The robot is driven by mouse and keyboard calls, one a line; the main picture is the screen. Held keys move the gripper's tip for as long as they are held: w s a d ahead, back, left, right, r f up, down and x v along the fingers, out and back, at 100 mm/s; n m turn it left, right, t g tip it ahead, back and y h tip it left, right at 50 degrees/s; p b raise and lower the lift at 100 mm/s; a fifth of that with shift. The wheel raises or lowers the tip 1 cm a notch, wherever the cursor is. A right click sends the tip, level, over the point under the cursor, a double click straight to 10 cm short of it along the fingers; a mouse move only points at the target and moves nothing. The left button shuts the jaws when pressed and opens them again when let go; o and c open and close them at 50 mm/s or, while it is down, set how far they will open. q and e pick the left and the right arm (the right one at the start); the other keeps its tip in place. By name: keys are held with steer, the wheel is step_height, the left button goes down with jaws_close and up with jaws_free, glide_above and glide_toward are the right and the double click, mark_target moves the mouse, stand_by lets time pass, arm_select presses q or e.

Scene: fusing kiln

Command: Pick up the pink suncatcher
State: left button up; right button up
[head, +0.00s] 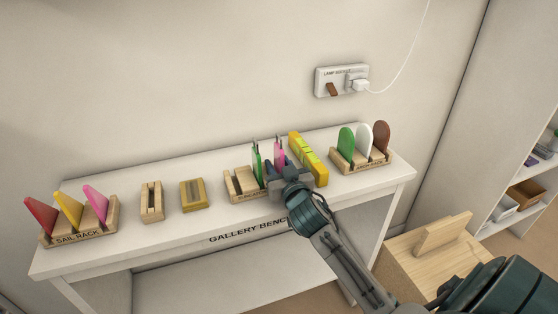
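The pink suncatcher (279,148) stands upright in a wooden rack (240,184) on the white gallery bench, with a green suncatcher (256,161) to its left. My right gripper (277,170) is right in front of the pink suncatcher and hides its lower part. The gripper's fingers are small and partly covered by its own body, so I cannot tell whether they are open or touching the suncatcher. My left gripper is out of view.
A yellow block (309,160) stands close to the right of my gripper. Farther right is a rack (362,164) of green, white and brown pieces. The sail rack (78,237) and two small wooden holders (152,203) (193,196) stand left on the bench (130,250).

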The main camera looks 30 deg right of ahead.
mark_target(281, 149)
jaws_close()
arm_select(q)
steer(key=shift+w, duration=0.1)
arm_select(e)
steer(key=shift+r, duration=0.1)
steer(key=shift+s+r, duration=0.15)
step_height(281, 149, up, 6)
steer(key=shift+r, duration=0.1)
arm_select(q)
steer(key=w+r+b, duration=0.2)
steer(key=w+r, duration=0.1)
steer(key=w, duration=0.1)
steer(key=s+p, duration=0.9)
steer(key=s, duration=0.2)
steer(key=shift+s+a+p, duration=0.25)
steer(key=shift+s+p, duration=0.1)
steer(key=shift+p, duration=0.05)
arm_select(e)
steer(key=v, duration=1.9)
steer(key=shift+s+a+r, duration=0.25)
steer(key=shift+s, duration=0.1)
